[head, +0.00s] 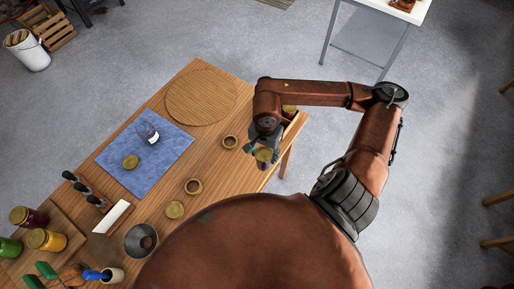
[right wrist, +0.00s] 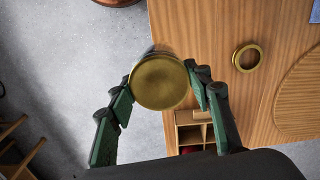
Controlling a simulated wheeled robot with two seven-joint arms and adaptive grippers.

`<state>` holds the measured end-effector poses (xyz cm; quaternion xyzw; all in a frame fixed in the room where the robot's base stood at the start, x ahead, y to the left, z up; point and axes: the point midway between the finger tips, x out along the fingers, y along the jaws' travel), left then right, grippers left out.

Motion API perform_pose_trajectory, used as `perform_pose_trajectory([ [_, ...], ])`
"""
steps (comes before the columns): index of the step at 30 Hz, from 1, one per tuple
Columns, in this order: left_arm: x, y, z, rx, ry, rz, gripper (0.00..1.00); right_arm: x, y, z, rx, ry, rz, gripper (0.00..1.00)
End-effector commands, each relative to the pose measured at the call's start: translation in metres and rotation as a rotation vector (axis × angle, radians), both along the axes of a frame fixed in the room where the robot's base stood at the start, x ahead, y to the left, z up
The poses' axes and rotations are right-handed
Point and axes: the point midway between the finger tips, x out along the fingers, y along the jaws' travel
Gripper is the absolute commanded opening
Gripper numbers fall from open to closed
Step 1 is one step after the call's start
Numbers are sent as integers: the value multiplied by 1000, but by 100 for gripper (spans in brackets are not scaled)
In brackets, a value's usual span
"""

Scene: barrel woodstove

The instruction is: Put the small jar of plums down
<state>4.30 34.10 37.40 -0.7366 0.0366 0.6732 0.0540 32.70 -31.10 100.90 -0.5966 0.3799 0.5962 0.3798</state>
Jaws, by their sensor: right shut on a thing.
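My right gripper (head: 263,142) is shut on the small jar of plums (head: 264,156). The jar has a round gold lid, and a little of its dark side shows below it. In the right wrist view, the green-padded fingers (right wrist: 160,88) grip the gold-lidded jar (right wrist: 159,82) from both sides. The jar is by the right edge of the wooden table (head: 215,184); its underside is hidden, so I cannot tell if it touches anything. My left gripper is not in view.
A compartmented wooden box (right wrist: 193,131) sits at the table edge beside the jar. Gold rings (head: 230,142), a loose lid (head: 174,210) and a dark funnel (head: 141,240) lie on the table. A blue cloth (head: 172,151) and round mat (head: 201,96) lie farther left.

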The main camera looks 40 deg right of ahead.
Motion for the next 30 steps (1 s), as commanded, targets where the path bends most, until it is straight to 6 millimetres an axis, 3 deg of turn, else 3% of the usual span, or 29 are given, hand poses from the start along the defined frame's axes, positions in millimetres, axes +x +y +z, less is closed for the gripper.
perform_pose_trajectory([
  [6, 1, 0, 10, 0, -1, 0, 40, 47, -20, -21, 3, 1, -4, 8],
  [12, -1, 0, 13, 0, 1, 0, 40, 71, -31, -58, 4, 2, -1, 8],
  [22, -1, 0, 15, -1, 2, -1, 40, 88, -39, -80, 2, 1, 1, 8],
  [30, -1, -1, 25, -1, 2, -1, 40, 88, -39, -110, 1, 0, 2, 8],
])
